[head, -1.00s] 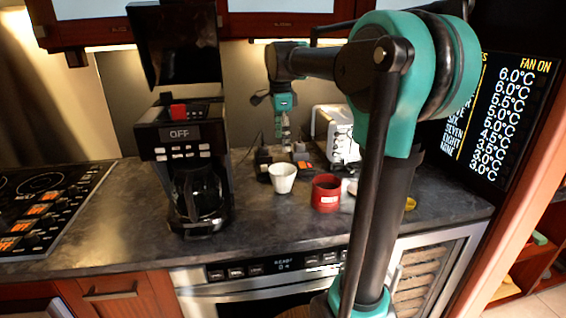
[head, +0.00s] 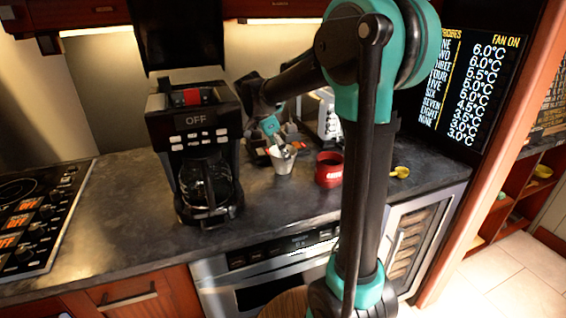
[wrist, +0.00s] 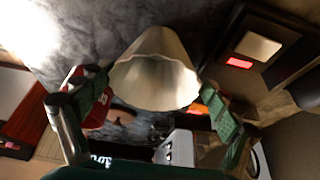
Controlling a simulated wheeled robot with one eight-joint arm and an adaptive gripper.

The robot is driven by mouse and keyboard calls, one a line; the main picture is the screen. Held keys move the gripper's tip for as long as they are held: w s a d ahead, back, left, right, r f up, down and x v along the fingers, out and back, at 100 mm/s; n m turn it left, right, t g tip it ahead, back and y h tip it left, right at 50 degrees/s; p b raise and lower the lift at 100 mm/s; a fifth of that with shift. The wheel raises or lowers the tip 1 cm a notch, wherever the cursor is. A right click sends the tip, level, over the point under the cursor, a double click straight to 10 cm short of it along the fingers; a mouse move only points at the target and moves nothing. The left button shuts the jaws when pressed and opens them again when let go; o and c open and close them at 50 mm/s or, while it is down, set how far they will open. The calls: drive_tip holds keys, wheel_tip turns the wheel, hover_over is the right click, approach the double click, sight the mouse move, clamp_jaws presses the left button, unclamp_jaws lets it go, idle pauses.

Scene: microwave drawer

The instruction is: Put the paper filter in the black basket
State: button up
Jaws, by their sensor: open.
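The paper filter (head: 283,164) is a white, cup-shaped cone on the dark counter, left of the red can. In the wrist view the paper filter (wrist: 152,78) shows large, its wavy rim facing the camera. My gripper (head: 279,145) is at the filter's rim, coming down at a slant. In the wrist view my gripper (wrist: 155,89) is open, with one green-padded finger on each side of the filter; contact is not clear. The coffee maker (head: 196,142) stands to the left, with a red part (head: 192,97) on top. I cannot clearly make out a black basket.
The red can (head: 328,170) stands close to the right of the filter. A yellow scoop (head: 399,172) lies farther right. A white appliance (head: 326,120) and dark items stand behind. A cooktop (head: 40,215) is at the far left. The counter (head: 130,200) is clear around the coffee maker's front.

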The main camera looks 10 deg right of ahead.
drive_tip(key=x, duration=0.4)
drive_tip(key=shift+s+d, duration=0.1)
drive_tip(key=shift+s, duration=0.1)
drive_tip(key=c, duration=0.8)
